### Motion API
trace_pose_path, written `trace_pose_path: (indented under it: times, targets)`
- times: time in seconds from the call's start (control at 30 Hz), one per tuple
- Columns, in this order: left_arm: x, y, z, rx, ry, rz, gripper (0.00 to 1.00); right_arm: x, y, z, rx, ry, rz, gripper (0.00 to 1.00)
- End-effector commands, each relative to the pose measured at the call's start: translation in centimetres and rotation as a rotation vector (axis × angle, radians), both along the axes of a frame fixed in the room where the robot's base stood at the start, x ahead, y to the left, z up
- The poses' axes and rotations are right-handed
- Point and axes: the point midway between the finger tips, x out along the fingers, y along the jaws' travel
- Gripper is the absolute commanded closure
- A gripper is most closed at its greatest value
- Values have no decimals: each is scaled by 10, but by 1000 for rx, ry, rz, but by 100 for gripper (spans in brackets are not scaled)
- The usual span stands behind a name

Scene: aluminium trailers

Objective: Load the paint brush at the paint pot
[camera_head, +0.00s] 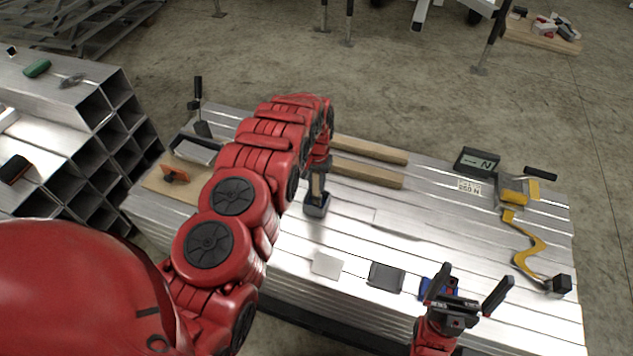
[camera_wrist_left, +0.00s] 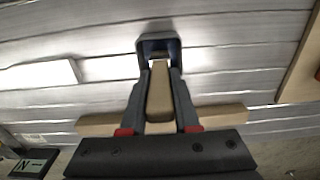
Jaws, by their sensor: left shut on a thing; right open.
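My left gripper (camera_head: 318,172) is at the middle of the aluminium bench, shut on the paint brush's tan wooden handle (camera_head: 317,185). In the left wrist view, the handle (camera_wrist_left: 160,97) runs between the two fingers. A small dark grey square pot (camera_head: 316,210), probably the paint pot, is directly below and also shows in the left wrist view (camera_wrist_left: 146,42). The handle's far end reaches into its opening; the bristles and any paint are hidden. My right gripper (camera_head: 467,292) is open and empty over the bench's front right.
Two wooden bars (camera_head: 368,150) lie behind the pot. A pale square plate (camera_head: 327,264), a dark grey pad (camera_head: 386,276) and a blue object (camera_head: 432,288) lie along the front. A display marked N (camera_head: 477,160) and a yellow curved tool (camera_head: 526,247) are at the right.

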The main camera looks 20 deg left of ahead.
Motion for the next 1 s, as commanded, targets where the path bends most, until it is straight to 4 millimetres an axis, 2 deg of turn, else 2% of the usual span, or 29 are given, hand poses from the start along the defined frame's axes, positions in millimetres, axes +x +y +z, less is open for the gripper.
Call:
trace_pose_path:
  times: [1.0]
  targets:
    - [0,0,-8,0,0,0,100,0,0,-2,0,0,0,0]
